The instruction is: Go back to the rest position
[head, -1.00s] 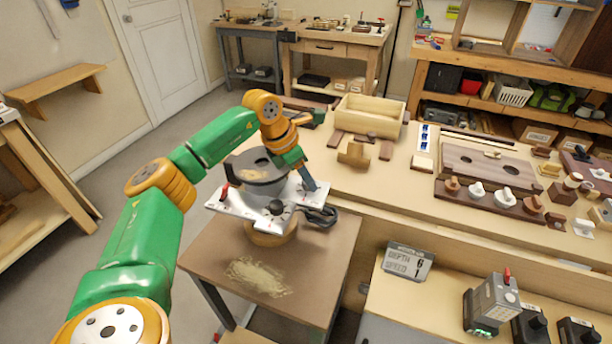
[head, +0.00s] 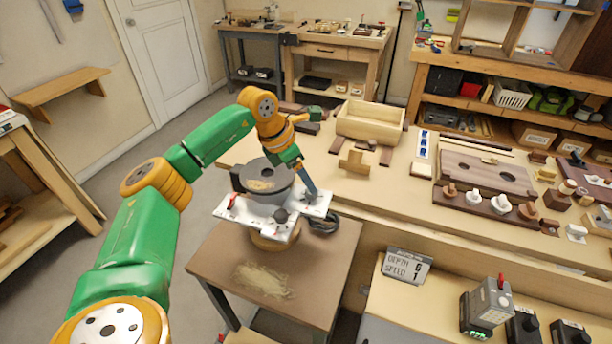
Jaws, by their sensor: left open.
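My left gripper (head: 309,188) is open, at the right side of a machine with a white plate (head: 252,211) and a dark round housing (head: 265,179). Its fingers overlap the plate in the picture; I cannot tell whether they touch it. The machine stands on a small brown table (head: 325,267). My left arm reaches in from the lower left. My right gripper is not in view.
The long workbench (head: 390,190) holds an open wooden box (head: 370,122), wooden pieces and a dark board (head: 485,170). A display (head: 404,266) reads depth 0, speed 1. A grey device (head: 487,304) stands at lower right. Floor shows at left.

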